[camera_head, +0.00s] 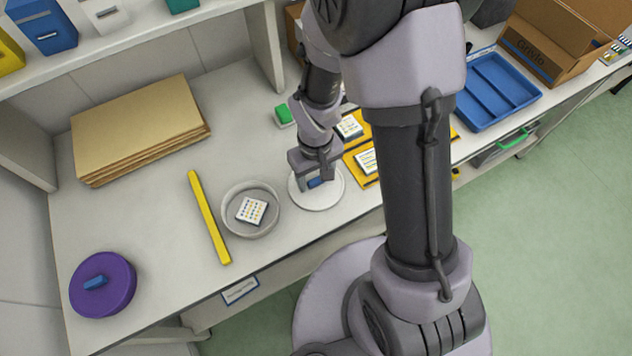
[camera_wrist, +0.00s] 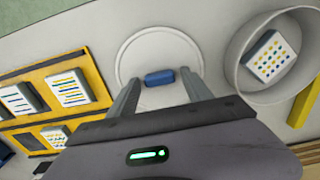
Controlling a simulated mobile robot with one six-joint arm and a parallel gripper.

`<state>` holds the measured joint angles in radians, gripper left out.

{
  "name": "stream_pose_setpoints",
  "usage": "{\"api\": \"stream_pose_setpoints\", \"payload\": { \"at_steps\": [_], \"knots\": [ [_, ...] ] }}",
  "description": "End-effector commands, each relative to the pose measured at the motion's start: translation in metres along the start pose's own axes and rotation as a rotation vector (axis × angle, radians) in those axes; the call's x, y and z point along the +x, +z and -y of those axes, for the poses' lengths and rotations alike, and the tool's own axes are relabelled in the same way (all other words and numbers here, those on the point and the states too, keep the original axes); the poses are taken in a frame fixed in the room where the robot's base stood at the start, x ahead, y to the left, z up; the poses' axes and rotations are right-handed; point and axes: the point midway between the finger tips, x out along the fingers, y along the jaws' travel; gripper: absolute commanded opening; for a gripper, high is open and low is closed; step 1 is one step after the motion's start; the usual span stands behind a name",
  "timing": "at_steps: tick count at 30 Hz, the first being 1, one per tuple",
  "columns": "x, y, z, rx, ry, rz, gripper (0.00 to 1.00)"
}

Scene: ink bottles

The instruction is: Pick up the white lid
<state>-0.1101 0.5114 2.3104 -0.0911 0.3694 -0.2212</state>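The white lid (camera_head: 327,196) is a flat round disc with a blue handle (camera_head: 317,183), lying on the grey-white table just right of a round container. In the wrist view the white lid (camera_wrist: 132,53) shows with its blue handle (camera_wrist: 159,78) near the middle. My gripper (camera_head: 316,177) is over the lid, pointing down. In the wrist view my gripper (camera_wrist: 160,88) has its fingers apart on either side of the handle, with gaps visible. Whether the fingertips touch the lid is hard to tell.
A round grey container (camera_head: 228,204) holds a dotted card. A yellow bar (camera_head: 208,217) and a purple lid (camera_head: 103,291) with a blue handle lie left. A yellow tray (camera_head: 371,181) with cards lies right of the lid. A blue tray (camera_head: 497,92) and brown folders (camera_head: 139,123) are farther off.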

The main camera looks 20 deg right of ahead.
Motion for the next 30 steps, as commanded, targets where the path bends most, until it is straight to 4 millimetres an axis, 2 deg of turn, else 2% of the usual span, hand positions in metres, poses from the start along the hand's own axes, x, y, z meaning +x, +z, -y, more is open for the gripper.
{"api": "stream_pose_setpoints", "payload": {
  "at_steps": [1,8,16,17,24,27,30],
  "knots": [
    [0.0,0.0,0.0,0.0,0.0,0.0,0.46],
    [0.0,0.0,0.0,0.0,0.0,0.0,0.02],
    [-0.004,0.0,0.0,0.0,0.0,-0.001,0.01],
    [-0.009,0.0,0.0,0.0,0.0,-0.001,0.01],
    [-0.074,-0.001,0.0,0.0,0.001,-0.004,0.01],
    [-0.092,-0.001,0.0,0.001,0.001,-0.003,0.01],
    [-0.101,-0.002,-0.003,0.005,0.001,0.0,0.01]
  ]
}}
